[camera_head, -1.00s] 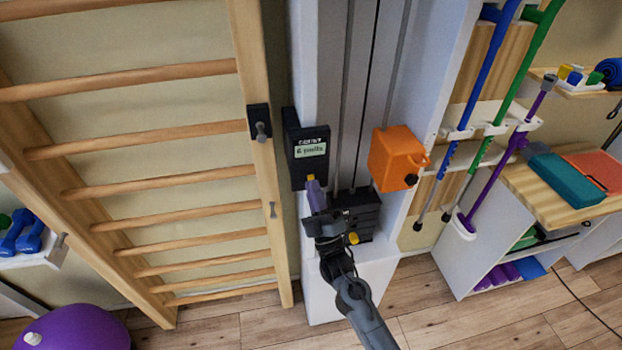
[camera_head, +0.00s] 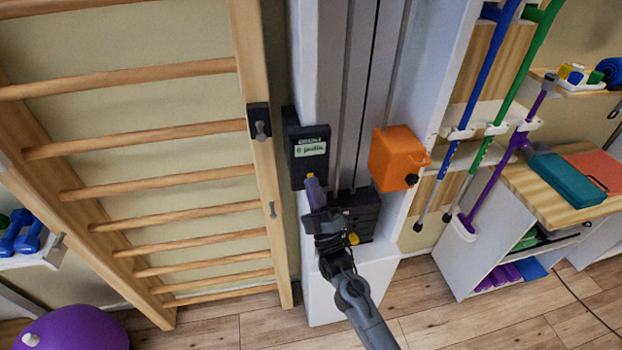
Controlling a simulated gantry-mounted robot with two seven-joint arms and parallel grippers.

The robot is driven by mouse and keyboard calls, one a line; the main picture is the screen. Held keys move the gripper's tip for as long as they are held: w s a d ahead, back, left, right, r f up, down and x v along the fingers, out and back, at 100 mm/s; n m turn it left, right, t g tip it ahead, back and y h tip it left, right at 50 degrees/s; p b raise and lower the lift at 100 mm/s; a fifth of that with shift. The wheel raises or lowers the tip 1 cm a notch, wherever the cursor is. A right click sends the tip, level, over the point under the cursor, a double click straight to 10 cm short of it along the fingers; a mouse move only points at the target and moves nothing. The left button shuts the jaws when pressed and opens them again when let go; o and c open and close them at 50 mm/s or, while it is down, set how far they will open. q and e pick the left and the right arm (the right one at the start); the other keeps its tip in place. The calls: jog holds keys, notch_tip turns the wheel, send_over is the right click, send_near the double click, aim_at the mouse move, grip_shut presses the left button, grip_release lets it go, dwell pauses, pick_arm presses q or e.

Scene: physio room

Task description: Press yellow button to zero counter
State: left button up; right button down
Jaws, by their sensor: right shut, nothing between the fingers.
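The black counter box (camera_head: 302,152) is fixed to the left side of the white pulley frame. Its pale green display (camera_head: 310,149) shows a number and the word "pulls"; the digit looks like a 6. The yellow button (camera_head: 310,177) shows as a small patch at the bottom of the counter's face. My right gripper (camera_head: 313,184) is shut and empty, and its purple-grey fingertips are right at the button, covering part of it. I cannot tell whether they touch it. My left gripper is out of view.
A black weight stack (camera_head: 357,212) with a yellow knob (camera_head: 353,239) stands just right of my right gripper. An orange box (camera_head: 395,160) is mounted farther right. Wooden wall bars (camera_head: 160,134) stand left of the counter.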

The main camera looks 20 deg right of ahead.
dwell(0.5)
jog(key=shift+s+a+p, duration=0.1)
jog(key=shift+s+p, duration=0.6)
jog(key=shift+s, duration=0.1)
jog(key=s+p, duration=0.2)
jog(key=s, duration=0.1)
jog(key=s+p, duration=0.1)
jog(key=s, duration=0.1)
jog(key=shift+a, duration=0.3)
